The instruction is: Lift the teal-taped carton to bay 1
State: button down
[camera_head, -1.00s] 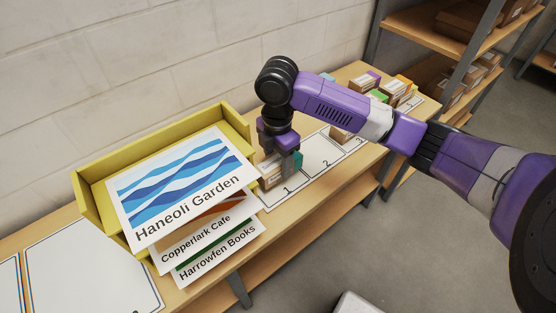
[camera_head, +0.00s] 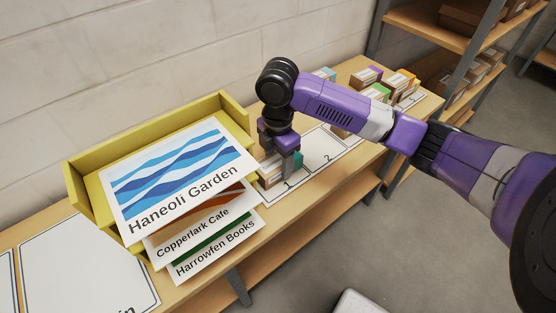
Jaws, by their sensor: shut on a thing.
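The teal-taped carton (camera_head: 272,178) is a small brown box with a teal strip near its right end. It is at bay 1 (camera_head: 283,200), a white outlined rectangle on the bench marked with a 1, just right of the yellow tray. My gripper (camera_head: 283,163) points down and is shut on the carton. The fingers hide part of the carton. I cannot tell whether the carton's underside touches the bench.
The yellow tray (camera_head: 80,200) holds signs, with the Haneoli Garden sign (camera_head: 180,175) on top, close left of my gripper. Bay 2 (camera_head: 318,150) looks empty. Several taped cartons (camera_head: 375,93) stand farther right. Shelves (camera_head: 440,25) rise behind.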

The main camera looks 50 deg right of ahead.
jog(key=shift+c, duration=2.2)
grip_release()
jog(key=shift+f, duration=0.1)
notch_tip(320, 180, up, 8)
jog(key=shift+f, duration=0.1)
